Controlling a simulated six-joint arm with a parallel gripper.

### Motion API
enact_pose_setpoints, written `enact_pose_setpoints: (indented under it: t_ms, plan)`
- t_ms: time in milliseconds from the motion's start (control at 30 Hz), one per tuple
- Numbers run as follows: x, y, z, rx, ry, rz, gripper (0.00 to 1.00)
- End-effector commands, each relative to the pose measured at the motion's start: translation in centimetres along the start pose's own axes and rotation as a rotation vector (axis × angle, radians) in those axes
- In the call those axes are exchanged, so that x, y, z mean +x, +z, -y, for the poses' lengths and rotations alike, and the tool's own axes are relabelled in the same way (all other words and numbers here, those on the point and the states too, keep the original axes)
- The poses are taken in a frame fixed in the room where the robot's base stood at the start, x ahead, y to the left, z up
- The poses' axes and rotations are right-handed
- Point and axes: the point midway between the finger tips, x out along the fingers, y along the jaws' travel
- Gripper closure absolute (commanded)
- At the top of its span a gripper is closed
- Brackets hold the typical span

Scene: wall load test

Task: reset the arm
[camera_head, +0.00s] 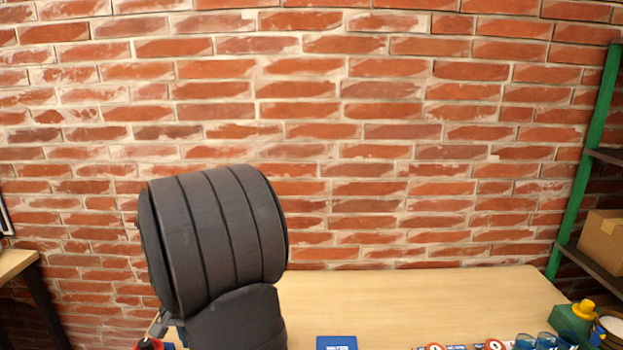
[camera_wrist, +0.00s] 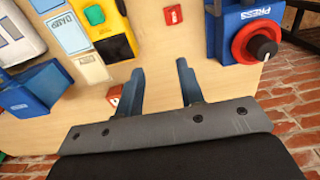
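In the wrist view my gripper (camera_wrist: 159,66) shows two blue-grey fingers set well apart, with nothing between them. Behind the fingers is bare light wood of the tabletop (camera_wrist: 165,55). The head view shows my dark grey arm link rising at left of centre, in front of the brick wall. My fingers do not show in the head view.
The wrist view shows a yellow device (camera_wrist: 108,30), a blue bin (camera_wrist: 38,100), a small red block (camera_wrist: 173,14) and a red dial (camera_wrist: 243,41). A green-posted shelf (camera_head: 590,150) stands right.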

Motion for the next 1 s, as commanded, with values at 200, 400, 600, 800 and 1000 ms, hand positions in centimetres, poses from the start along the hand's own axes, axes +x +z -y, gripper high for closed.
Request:
enact_pose_setpoints:
  t_ms: [200,400,600,800,1000]
  plan:
    - [1.6,-2.4,-3.5,0.005,0.001,0.001,0.65]
    - [2.9,-4.2,-6.7,0.005,0.0,0.001,0.65]
    - [4.7,-5.0,-6.7,-0.006,0.001,0.002,0.65]
    - [6.8,-5.0,-3.2,-0.005,0.001,0.002,0.65]
    - [8.7,-4.9,0.1,-0.004,0.001,0.002,0.65]
